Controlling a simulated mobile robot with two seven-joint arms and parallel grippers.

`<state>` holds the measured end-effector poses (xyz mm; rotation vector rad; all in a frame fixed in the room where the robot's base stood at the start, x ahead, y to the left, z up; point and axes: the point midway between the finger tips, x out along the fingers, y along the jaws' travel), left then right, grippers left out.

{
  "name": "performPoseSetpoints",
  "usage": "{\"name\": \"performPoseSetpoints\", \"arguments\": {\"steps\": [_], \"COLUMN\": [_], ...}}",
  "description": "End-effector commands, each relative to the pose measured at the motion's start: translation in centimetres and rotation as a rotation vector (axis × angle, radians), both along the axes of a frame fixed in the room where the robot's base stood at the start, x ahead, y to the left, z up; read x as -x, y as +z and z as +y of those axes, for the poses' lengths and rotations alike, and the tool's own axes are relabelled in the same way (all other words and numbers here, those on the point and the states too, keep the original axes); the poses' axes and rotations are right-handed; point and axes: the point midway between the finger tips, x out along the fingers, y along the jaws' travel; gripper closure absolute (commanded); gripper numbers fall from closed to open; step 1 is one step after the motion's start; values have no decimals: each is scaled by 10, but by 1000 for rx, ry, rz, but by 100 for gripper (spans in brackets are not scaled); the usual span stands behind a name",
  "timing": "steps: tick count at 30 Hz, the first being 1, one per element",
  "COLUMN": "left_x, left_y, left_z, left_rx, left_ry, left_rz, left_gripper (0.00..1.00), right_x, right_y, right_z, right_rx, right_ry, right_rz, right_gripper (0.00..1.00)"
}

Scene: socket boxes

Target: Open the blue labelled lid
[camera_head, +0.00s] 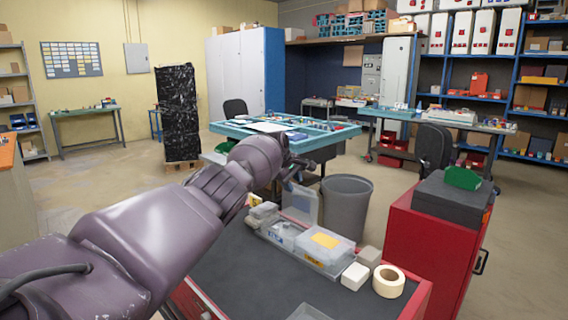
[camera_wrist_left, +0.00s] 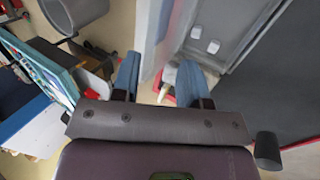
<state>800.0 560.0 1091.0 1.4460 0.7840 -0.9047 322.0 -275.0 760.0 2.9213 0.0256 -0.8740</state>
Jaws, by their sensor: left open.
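A clear box (camera_head: 283,235) with small bluish marks stands in a row on the dark cart top. A translucent panel (camera_head: 300,203) stands upright behind it, like a raised lid; a blue label on it cannot be made out. Beside it is a clear box with a yellow-labelled lid (camera_head: 325,242), which looks closed. My left gripper (camera_head: 293,172) is above and behind the row, near the panel's top, partly hidden by my wrist. In the left wrist view the left gripper (camera_wrist_left: 159,75) is open, its two fingers apart with a pale translucent edge near them. My right gripper is out of view.
On the red cart are a white block (camera_head: 355,276), a tape roll (camera_head: 389,281) and small grey blocks (camera_head: 263,211). A grey bin (camera_head: 347,205) stands behind the cart. A red cabinet with a dark case (camera_head: 452,201) is at the right. The front cart top is mostly clear.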

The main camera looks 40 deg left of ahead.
Motion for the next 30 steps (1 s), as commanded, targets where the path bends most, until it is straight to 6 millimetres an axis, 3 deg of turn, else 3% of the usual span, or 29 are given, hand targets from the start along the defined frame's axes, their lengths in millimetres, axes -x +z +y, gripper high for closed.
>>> {"name": "performPoseSetpoints", "arguments": {"steps": [1,3,15,30], "left_x": [4,8,30,38], "left_y": [15,23,60,73], "left_z": [0,1,3,2], "left_rx": [0,-1,-1,0], "left_ry": [-2,-1,-1,-1], "left_rz": [-7,-8,-4,-1], "left_gripper": [60,60,60,60], "right_x": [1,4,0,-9], "right_y": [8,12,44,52], "right_z": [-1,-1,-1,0], "right_rx": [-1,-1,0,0], "right_ry": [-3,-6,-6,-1], "right_rz": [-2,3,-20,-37], "right_gripper": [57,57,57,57]}}
